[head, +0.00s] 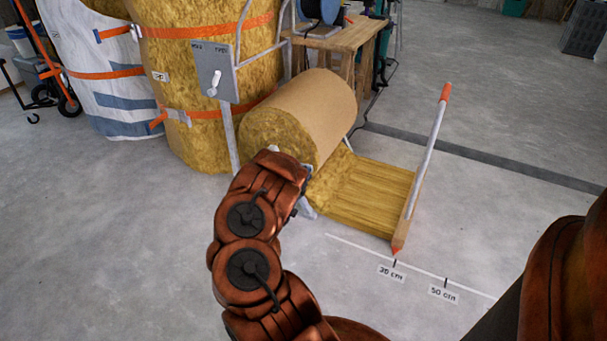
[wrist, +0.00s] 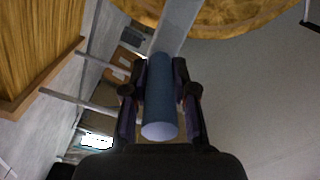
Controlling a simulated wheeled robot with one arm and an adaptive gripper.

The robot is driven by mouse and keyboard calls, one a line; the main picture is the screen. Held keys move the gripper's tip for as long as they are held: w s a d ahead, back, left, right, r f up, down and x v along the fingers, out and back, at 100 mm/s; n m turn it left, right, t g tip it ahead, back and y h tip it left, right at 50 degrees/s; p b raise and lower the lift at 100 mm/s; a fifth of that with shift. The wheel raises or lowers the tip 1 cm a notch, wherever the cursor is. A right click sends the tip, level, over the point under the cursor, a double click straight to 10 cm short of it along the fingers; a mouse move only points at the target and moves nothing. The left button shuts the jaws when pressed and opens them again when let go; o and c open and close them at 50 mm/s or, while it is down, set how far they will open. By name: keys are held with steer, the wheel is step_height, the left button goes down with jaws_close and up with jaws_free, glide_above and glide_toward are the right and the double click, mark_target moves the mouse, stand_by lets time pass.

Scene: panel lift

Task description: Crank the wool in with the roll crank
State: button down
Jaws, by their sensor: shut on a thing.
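The wool roll (head: 312,115) lies on its side on a stand, brown-backed with yellow wool at its end. A flat strip of wool (head: 365,190) runs from it along the floor to a wooden end bar (head: 408,210). In the wrist view, my gripper (wrist: 160,95) is shut on the blue-grey cylindrical handle (wrist: 160,105) of the roll crank. The grey crank arm (wrist: 178,25) runs from the handle toward the roll's end face (wrist: 230,14). In the head view my arm hides most of the crank and the fingers.
A floor scale (head: 445,282) has marks reading about 30 and 50; the end bar's tip is by the 30 mark. A grey panel with a lever (head: 214,72) stands left of the roll. Strapped wool bales (head: 200,75) and a wooden bench (head: 345,38) are behind. Floor at right is clear.

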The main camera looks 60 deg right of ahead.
steer(key=shift+w+a+f, duration=0.1)
steer(key=shift+w+a, duration=0.05)
steer(key=shift+w, duration=0.05)
steer(key=c, duration=1.2)
jaws_free()
steer(key=shift+o, duration=1.4)
steer(key=shift+s, duration=0.1)
steer(key=a, duration=0.7)
steer(key=shift+s+a, duration=0.15)
steer(key=shift+s, duration=0.05)
